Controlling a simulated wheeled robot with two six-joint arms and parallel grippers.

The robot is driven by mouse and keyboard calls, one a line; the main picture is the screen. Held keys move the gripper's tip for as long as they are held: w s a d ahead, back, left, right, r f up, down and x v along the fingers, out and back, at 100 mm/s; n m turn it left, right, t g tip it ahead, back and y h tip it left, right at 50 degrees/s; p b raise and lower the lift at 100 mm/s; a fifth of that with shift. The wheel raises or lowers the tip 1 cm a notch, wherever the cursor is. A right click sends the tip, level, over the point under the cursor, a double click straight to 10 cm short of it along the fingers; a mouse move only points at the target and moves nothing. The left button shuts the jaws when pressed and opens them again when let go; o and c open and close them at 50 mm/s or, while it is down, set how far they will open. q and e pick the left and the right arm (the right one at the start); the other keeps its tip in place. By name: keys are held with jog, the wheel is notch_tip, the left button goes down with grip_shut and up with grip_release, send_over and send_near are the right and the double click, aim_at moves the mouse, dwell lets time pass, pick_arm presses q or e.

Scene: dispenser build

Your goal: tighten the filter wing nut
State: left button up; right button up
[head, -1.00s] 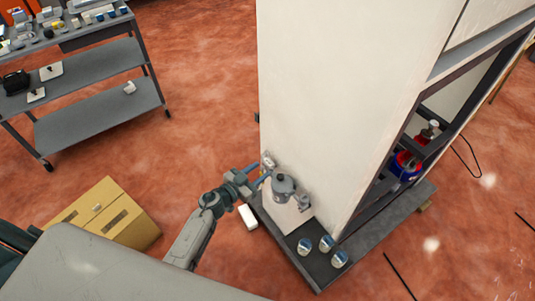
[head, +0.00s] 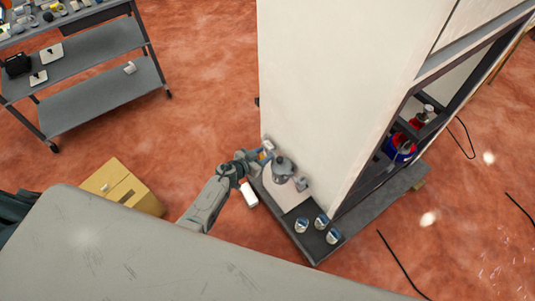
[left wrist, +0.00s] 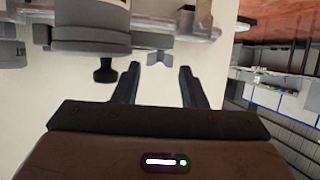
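The filter wing nut appears to be the small grey winged piece (left wrist: 160,57) in the left wrist view, under a grey fitting. My left gripper (left wrist: 160,72) is open, with one dark finger on each side below it. Nothing is between the fingertips, and the nut looks just beyond them; I cannot tell if they touch. In the head view the left gripper (head: 265,155) is beside the grey filter housing (head: 283,170) at the foot of the white panel. The nut is too small to make out there. My right gripper is not in view.
A dark knob (left wrist: 105,72) hangs left of the fingers. The white panel (head: 335,90) rises behind the housing. Several shiny round caps (head: 302,226) sit on the dark base ledge. A cardboard box (head: 122,188) and a grey shelf cart (head: 100,90) stand left, with open floor between.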

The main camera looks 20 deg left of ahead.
aim_at(270, 152)
pick_arm(q)
jog(key=shift+b+x, duration=0.4)
jog(key=shift+x, duration=1)
jog(key=c, duration=0.7)
jog(key=shift+w+a+m+g+h+p, duration=0.15)
jog(key=shift+m+g+h+p, duration=0.4)
jog(key=shift+m+g+h, duration=0.75)
jog(key=shift+m+t, duration=0.3)
jog(key=o, duration=0.7)
jog(key=shift+h, duration=0.3)
